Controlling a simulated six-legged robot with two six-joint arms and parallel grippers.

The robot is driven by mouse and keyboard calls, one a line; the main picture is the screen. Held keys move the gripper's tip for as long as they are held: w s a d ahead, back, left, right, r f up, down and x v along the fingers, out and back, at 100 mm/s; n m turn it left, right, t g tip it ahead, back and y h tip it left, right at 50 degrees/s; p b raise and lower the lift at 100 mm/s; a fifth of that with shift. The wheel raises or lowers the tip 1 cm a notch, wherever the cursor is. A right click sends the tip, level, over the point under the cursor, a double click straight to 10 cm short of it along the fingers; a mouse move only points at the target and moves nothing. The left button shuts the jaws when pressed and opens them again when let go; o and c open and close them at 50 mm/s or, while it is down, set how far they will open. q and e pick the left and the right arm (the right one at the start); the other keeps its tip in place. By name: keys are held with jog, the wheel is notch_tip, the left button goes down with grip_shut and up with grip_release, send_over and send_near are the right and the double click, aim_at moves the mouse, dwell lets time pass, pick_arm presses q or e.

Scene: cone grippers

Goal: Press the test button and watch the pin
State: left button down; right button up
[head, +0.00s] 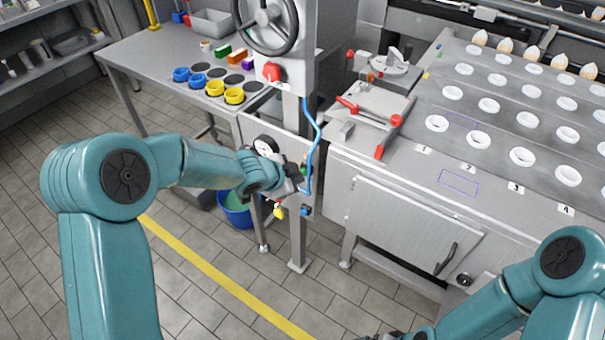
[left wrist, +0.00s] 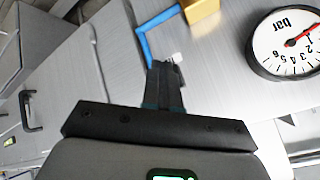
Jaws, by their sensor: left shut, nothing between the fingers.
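My left gripper (head: 299,181) is at the front panel of the grey machine, just right of and below the round white gauge (head: 265,145). In the left wrist view its two dark fingers (left wrist: 167,72) are shut together with nothing between them. A small pale piece (left wrist: 177,58) shows right at the fingertips; I cannot tell whether it is the test button or the pin, or whether the fingers touch it. The gauge, marked "bar", with a red needle, is at the right of the wrist view (left wrist: 290,43). My right arm enters at lower right; its gripper is mostly cut off at the bottom edge.
A blue hose (head: 316,140) hangs beside the left gripper; a yellow block (left wrist: 200,11) is near the fingertips. A red knob (head: 271,72) and handwheel are above. A blue bucket (head: 236,208) stands below. The conveyor with white cups (head: 478,138) is at right. Foreground floor is clear.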

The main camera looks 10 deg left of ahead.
pick_arm(q)
jog(key=shift+s+a+b, duration=0.25)
jog(key=shift+s+b, duration=0.2)
jog(key=shift+s, duration=0.3)
jog(key=s, duration=0.1)
jog(key=s+a+b, duration=0.1)
jog(key=s, duration=0.1)
jog(key=s+b, duration=0.1)
jog(key=shift+s+a, duration=0.35)
dwell(0.4)
